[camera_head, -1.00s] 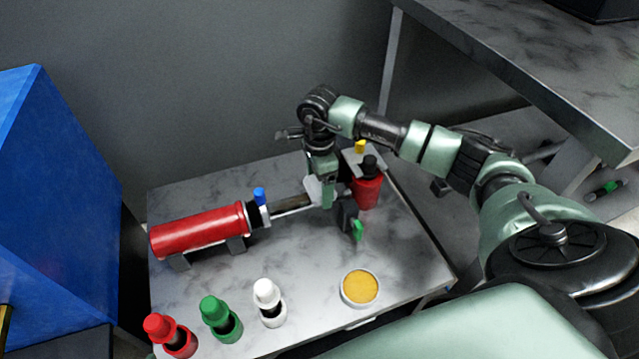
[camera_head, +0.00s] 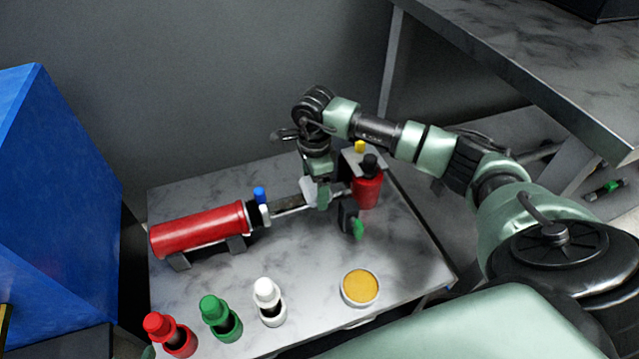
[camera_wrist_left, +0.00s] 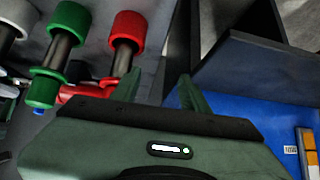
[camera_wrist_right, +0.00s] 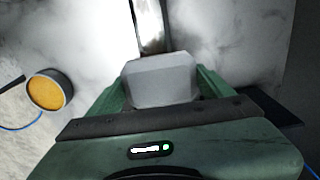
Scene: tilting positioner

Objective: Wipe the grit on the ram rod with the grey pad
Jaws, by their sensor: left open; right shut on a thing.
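The ram rod (camera_head: 288,204) sticks out of the right end of the red cylinder (camera_head: 198,230), which lies on the marble-topped table. The rod also shows in the right wrist view (camera_wrist_right: 150,25), with a brown patch near the pad. My right gripper (camera_head: 316,192) is shut on the grey pad (camera_wrist_right: 160,82), at the rod's right part. The pad shows as a pale block in the head view (camera_head: 308,188); whether it touches the rod is unclear. My left gripper (camera_wrist_left: 147,85) is open and empty in the left wrist view.
A round tin with yellow filling (camera_head: 360,287) stands at the front right. Red (camera_head: 170,334), green (camera_head: 221,318) and white (camera_head: 269,302) capped pieces stand along the front. A red bottle (camera_head: 367,185) is right of my gripper. A blue box (camera_head: 60,200) stands left of the table.

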